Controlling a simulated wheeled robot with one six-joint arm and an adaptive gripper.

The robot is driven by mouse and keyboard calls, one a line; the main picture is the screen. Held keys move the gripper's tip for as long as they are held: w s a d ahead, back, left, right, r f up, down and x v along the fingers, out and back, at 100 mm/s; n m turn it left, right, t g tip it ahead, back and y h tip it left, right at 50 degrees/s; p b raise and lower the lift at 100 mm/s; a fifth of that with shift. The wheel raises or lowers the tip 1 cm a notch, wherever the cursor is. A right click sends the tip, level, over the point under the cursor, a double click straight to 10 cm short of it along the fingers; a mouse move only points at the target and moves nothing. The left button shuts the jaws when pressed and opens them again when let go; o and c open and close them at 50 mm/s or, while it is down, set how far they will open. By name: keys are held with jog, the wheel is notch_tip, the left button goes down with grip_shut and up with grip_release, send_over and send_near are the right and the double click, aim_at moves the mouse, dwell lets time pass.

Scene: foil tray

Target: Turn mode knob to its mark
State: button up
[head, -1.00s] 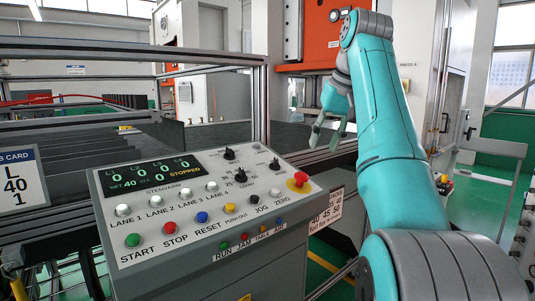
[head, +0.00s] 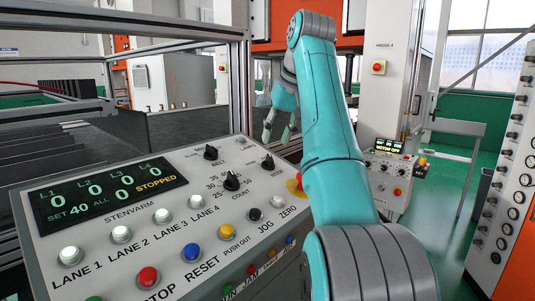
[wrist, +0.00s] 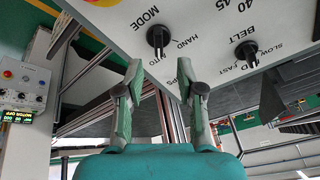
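The mode knob (wrist: 158,38) is a black rotary knob on the pale panel in the wrist view, beside the words MODE, HAND and AUTO. Its grip bar stands roughly upright in that picture; I cannot clearly read its mark. In the head view the mode knob (head: 267,162) is small, at the panel's far right. My gripper (wrist: 160,69) is open and empty, its two fingertips apart, and clear of the knob. In the head view my gripper (head: 280,130) hangs beyond the panel's far edge, partly hidden by my arm.
The belt knob (head: 211,153) and count knob (head: 231,181) sit close by. A red stop button on yellow (head: 296,187) is half hidden by my arm. A metal frame post (head: 240,85) stands behind the panel.

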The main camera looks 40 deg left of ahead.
aim_at(270, 157)
jog(key=shift+x, duration=3.1)
jog(key=shift+d, duration=0.1)
grip_shut()
